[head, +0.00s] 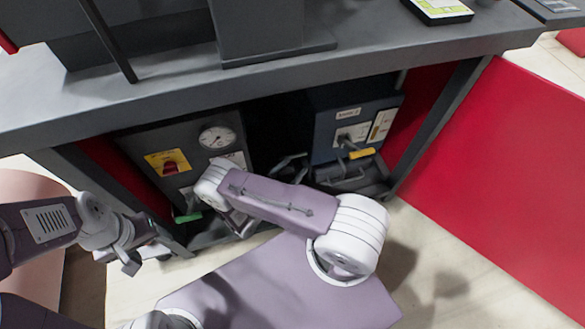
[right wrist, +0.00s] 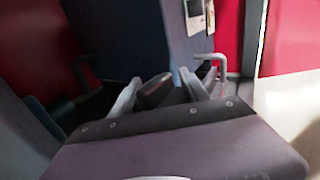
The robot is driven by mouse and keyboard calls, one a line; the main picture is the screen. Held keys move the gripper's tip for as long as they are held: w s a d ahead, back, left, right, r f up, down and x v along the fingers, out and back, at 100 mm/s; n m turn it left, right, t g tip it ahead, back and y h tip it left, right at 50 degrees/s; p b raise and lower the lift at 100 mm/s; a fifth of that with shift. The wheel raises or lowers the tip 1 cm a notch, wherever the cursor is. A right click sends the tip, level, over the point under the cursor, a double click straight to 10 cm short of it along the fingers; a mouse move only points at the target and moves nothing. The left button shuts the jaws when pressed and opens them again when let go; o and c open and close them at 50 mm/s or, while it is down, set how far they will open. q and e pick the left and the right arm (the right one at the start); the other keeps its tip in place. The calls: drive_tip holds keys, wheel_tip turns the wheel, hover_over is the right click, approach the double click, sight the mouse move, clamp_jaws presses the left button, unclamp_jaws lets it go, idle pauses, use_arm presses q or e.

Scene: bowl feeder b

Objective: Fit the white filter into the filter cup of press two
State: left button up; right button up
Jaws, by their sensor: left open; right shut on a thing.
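My right gripper (head: 292,168) is in front of that press, partly hidden by my forearm. In the right wrist view its fingers are shut on a dark block-like thing (right wrist: 155,92), with the press (right wrist: 155,40) beyond.
A grey machine with a gauge (head: 217,138) and a yellow switch plate (head: 168,163) stands on the left under the bench. A green handle (head: 187,217) shows below it. The bench top (head: 180,97) overhangs both. A red panel (head: 490,165) bounds the right side.

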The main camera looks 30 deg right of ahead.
drive_tip(key=shift+f+b, duration=0.75)
drive_tip(key=shift+f, duration=0.15)
drive_tip(key=o, duration=1.5)
drive_tip(key=shift+a+r, duration=0.1)
drive_tip(key=p+v, duration=0.3)
drive_tip(key=v, duration=0.5)
drive_tip(key=shift+s+a, duration=0.25)
drive_tip(key=shift+a, duration=0.15)
